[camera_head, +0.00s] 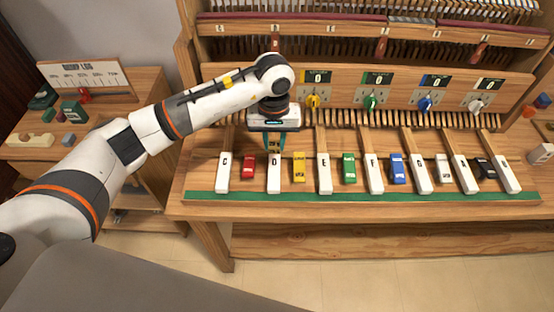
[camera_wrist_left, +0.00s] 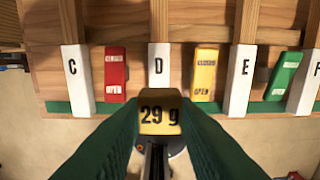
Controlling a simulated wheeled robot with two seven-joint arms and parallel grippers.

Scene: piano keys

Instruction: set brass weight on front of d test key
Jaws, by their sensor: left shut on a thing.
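The brass weight (camera_wrist_left: 160,113), a yellow block marked "29 g", is between the green fingers of my left gripper (camera_head: 274,146) and overlaps the lower end of the D key in the left wrist view. My left gripper is shut on it. The white D key (camera_head: 274,180) also shows in the left wrist view (camera_wrist_left: 159,65), its letter uncovered. In the head view the fingers are over the rear part of the D key. I cannot tell if the weight touches the key. My right gripper is not in view.
White C (camera_head: 224,174) and E (camera_head: 323,175) keys flank D. A red block (camera_head: 249,167) and a yellow block (camera_head: 299,168) sit between these keys. A green strip (camera_head: 400,198) runs along the bench front. Knobs with displays line the panel behind. A side table (camera_head: 145,90) stands left.

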